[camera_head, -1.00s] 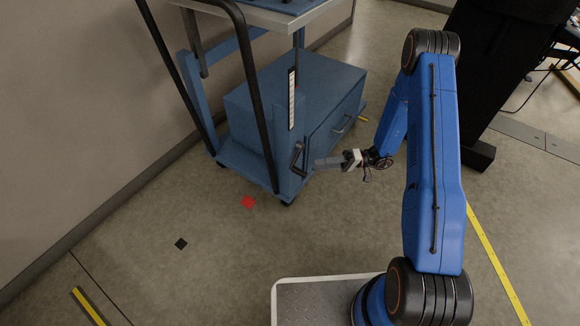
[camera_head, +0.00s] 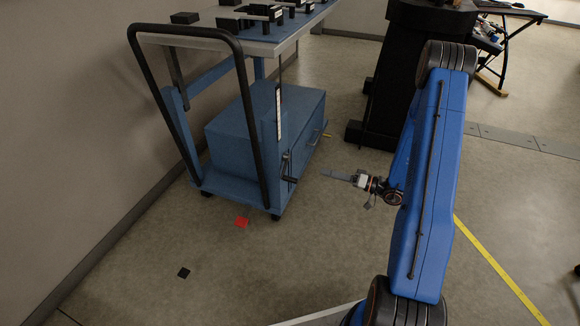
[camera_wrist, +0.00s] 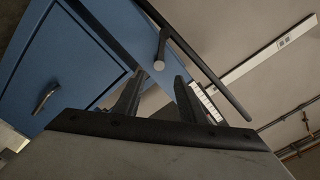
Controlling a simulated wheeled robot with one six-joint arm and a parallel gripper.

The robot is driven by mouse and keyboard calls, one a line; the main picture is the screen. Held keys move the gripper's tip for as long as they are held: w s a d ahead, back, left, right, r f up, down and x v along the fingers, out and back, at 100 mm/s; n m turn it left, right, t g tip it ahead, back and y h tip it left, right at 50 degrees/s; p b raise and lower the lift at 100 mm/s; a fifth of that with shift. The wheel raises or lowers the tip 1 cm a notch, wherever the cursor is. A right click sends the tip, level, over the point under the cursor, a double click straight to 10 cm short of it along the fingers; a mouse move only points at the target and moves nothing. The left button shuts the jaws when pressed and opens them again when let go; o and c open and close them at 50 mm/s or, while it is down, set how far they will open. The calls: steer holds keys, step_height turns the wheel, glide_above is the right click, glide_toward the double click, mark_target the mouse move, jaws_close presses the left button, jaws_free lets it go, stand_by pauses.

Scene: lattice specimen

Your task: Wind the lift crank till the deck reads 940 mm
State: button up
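The blue lift cart stands at left centre in the head view, with its grey deck (camera_head: 295,37) on top. A white scale strip (camera_head: 278,112) runs up its near post; it also shows in the wrist view (camera_wrist: 206,103), its figures too small to read. The dark lift crank (camera_head: 287,167) is low on the post, its grip pointing out to the right. My gripper (camera_head: 323,172) is just right of the crank, apart from it. In the wrist view my two fingers are spread and empty, and the crank grip's round end (camera_wrist: 159,65) appears beyond the gap between them.
A black push handle (camera_head: 245,105) rises at the cart's near side. Dark blocks (camera_head: 262,11) sit on the deck. A drawer handle (camera_wrist: 46,97) is left in the wrist view. A red floor mark (camera_head: 241,222) lies before the cart.

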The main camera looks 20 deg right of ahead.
steer(key=x, duration=1.6)
steer(key=shift+c, duration=0.6)
jaws_close()
